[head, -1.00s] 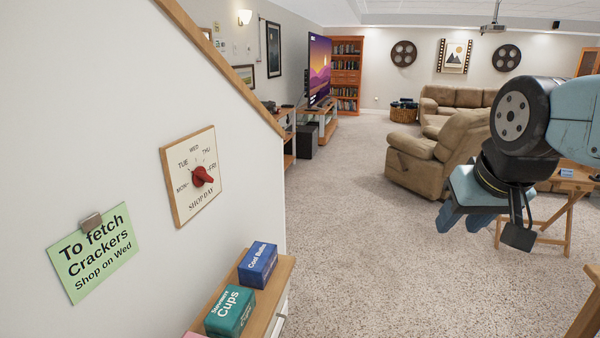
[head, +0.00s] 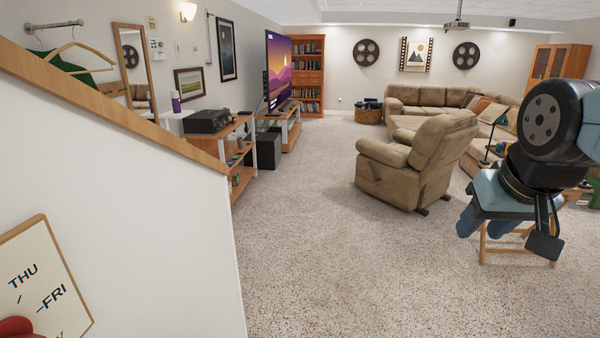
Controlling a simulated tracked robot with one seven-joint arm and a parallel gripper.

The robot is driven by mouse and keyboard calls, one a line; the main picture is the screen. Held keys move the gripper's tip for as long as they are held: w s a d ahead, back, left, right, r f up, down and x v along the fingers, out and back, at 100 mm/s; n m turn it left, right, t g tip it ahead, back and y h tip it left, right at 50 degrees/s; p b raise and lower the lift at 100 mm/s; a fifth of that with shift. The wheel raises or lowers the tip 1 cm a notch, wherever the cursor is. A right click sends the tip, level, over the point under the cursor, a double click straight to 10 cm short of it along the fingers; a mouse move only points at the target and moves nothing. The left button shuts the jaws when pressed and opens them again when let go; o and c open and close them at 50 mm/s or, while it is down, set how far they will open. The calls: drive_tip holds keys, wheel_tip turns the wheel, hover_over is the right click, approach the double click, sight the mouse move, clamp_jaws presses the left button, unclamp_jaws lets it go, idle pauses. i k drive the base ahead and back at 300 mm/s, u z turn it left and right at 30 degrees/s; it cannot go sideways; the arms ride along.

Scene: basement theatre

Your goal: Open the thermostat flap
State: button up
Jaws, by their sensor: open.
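Several small white fittings are on the far left wall; one boxy white unit (head: 157,47) hangs beside the tall mirror. They are too small to tell for sure which is the thermostat, or whether a flap is there. My gripper (head: 485,225) hangs pointing down at the right of the head view, open and empty. It is over the carpet, in front of a small wooden table, far from that wall and touching nothing.
A white half wall with a wooden cap (head: 130,115) fills the near left, bearing a shop-day dial board (head: 40,285). A wooden shelf unit (head: 215,145) stands below the far wall's fittings. A recliner (head: 420,165) is mid-room. Carpet (head: 300,230) between is clear.

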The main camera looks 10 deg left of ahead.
sight(155, 55)
drive_tip(key=z, duration=0.05)
drive_tip(key=i, duration=2.1)
drive_tip(key=u, duration=0.4)
drive_tip(key=i, duration=1.1)
drive_tip(key=u, duration=0.8)
drive_tip(key=i, duration=1.3)
drive_tip(key=u, duration=0.65)
drive_tip(key=i, duration=0.35)
drive_tip(key=u, duration=0.05)
drive_tip(key=k, duration=0.9)
drive_tip(key=u, duration=0.15)
drive_tip(key=i, duration=0.4)
